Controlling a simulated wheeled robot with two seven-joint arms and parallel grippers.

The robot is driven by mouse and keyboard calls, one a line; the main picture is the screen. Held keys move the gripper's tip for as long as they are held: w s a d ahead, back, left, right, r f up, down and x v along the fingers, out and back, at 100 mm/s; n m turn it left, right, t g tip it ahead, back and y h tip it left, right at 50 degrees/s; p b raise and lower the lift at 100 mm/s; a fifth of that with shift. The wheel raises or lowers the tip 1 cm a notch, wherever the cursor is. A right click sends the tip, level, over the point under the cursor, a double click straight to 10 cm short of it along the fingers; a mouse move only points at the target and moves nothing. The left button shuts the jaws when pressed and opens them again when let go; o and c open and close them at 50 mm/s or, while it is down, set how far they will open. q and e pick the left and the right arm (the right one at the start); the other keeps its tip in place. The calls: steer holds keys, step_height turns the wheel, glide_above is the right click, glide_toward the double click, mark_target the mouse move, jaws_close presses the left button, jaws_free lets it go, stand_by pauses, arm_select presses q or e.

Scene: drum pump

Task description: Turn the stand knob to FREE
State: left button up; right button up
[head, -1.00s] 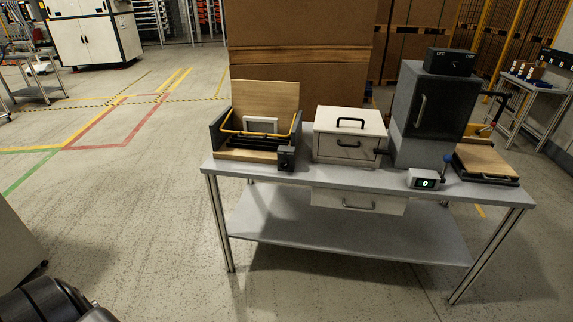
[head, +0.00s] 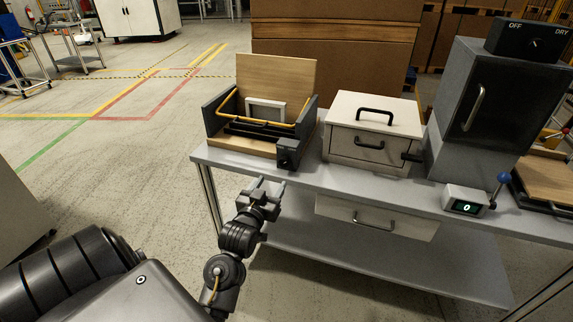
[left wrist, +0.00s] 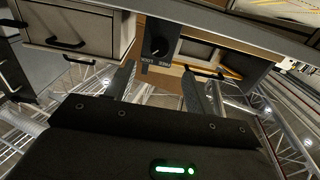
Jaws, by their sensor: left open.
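The stand knob is on a small black box (head: 288,153) at the front right corner of the wooden stand (head: 240,144) on the bench. My right gripper is out of view.
A cream drawer box (head: 371,135) stands right of the stand on the grey bench (head: 340,187). Further right are a dark cabinet (head: 465,120) and a small display (head: 465,201) reading 0. A drawer (head: 375,218) hangs under the bench top.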

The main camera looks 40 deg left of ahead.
mark_target(283, 164)
arm_select(q)
steer(key=x, duration=1)
steer(key=shift+w+a, duration=0.15)
steer(key=shift+w, duration=0.05)
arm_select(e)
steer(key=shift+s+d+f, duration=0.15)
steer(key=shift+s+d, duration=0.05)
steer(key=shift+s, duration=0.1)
arm_select(q)
steer(key=c, duration=1)
